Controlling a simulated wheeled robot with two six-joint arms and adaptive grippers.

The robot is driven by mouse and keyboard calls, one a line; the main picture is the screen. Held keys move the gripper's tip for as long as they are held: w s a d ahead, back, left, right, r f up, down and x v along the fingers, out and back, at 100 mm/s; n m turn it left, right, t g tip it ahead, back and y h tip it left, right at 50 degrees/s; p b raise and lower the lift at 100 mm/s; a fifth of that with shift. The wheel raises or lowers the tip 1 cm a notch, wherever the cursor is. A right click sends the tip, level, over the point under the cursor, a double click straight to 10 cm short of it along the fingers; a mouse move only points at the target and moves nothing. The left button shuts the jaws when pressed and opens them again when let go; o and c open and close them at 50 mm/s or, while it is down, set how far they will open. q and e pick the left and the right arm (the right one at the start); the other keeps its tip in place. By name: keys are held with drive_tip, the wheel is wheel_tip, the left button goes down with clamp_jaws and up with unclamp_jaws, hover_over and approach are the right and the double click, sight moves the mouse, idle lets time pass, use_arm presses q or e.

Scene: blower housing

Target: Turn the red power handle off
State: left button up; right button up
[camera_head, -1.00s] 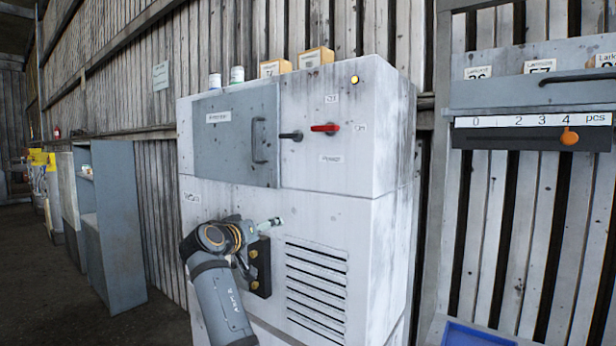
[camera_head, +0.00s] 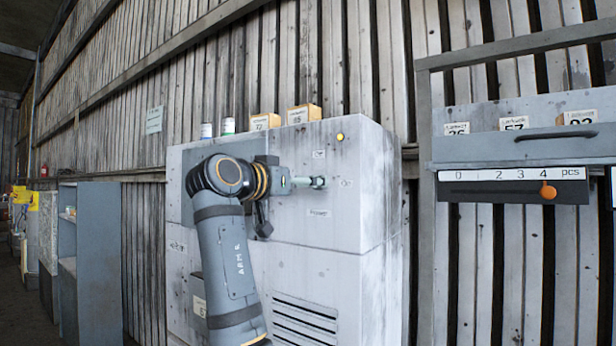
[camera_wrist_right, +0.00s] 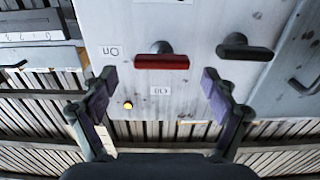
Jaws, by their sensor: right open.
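The red power handle (camera_wrist_right: 161,61) sits on the pale cabinet front (camera_wrist_right: 200,20) and lies level in the right wrist view, which is upside down. The "On" label (camera_wrist_right: 110,51) is beside it and the "Off" label (camera_wrist_right: 160,90) is on the side toward the lamp. My right gripper (camera_wrist_right: 157,76) is open, its fingers apart on either side of the handle, with no visible contact. In the head view, my right gripper (camera_head: 318,182) is at the upper cabinet front and hides the red handle. My left gripper is not in view.
A black handle (camera_wrist_right: 243,50) is close beside the red one. A yellow lamp (camera_head: 340,137) is on the cabinet's upper corner. Boxes (camera_head: 304,114) and cans (camera_head: 228,126) stand on top. A grey rack (camera_head: 520,140) stands to the right.

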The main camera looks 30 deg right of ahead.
drive_tip(key=shift+x, duration=1.2)
drive_tip(key=shift+c, duration=0.3)
drive_tip(key=shift+w, duration=0.1)
drive_tip(key=c, duration=1.1)
